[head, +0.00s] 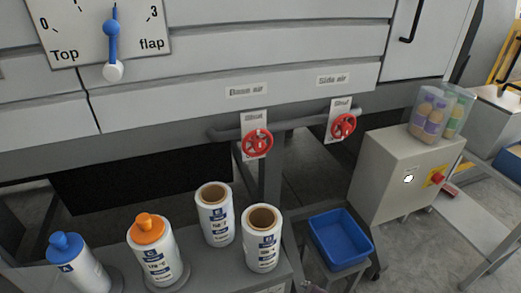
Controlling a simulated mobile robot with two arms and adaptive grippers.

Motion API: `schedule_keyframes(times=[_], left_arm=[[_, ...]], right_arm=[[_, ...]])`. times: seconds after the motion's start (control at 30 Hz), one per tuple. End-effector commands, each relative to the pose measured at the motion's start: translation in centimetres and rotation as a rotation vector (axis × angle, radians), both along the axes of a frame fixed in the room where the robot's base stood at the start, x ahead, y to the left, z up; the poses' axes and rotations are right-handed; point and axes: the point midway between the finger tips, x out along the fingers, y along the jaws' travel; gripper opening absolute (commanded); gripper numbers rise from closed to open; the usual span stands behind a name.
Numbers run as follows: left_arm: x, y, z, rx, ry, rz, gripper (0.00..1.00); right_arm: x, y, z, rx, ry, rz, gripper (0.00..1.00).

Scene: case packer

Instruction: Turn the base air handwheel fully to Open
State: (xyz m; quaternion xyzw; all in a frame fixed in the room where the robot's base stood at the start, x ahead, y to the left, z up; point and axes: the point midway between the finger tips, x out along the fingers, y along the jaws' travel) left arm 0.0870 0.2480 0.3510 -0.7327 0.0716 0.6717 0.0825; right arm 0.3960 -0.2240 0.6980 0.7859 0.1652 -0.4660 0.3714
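The base air handwheel (257,142) is a red wheel on a grey pipe, under the label "Base air" (246,90). A white plate (253,118) behind it reads "Shut" at its top; the rest of the plate's text is hidden or too small to read. A similar red side air handwheel (342,126) sits to its right under the label "Side air" (332,80), also with a plate reading "Shut". Neither of my grippers shows in the head view, and nothing touches the wheels.
Bottles with blue (66,245) and orange (147,228) caps and two white rolls (214,214) (263,239) stand on a grey surface below. A blue bin (340,237) and a grey box (403,178) with a red button are at right. A flap lever (112,45) is upper left.

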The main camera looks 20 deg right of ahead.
Motion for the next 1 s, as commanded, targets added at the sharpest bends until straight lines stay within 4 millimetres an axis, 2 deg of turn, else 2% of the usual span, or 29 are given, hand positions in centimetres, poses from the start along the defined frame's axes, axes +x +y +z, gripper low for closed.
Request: schedule_keyframes(times=[0.03,0.1,0.3,0.47,0.7,0.83,1.0], left_arm=[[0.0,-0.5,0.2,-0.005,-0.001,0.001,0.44],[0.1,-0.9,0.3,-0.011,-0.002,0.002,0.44],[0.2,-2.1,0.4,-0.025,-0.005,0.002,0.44],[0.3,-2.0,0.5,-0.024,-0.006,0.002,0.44],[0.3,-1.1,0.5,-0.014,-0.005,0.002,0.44],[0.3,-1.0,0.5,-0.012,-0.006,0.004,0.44],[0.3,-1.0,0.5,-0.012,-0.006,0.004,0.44]], right_arm=[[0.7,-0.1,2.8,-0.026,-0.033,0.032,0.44],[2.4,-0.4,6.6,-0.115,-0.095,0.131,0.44],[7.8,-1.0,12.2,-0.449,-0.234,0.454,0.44],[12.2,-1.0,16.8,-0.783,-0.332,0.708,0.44],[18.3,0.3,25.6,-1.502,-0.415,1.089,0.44],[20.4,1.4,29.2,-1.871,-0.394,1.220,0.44],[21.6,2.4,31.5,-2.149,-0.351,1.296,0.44]])
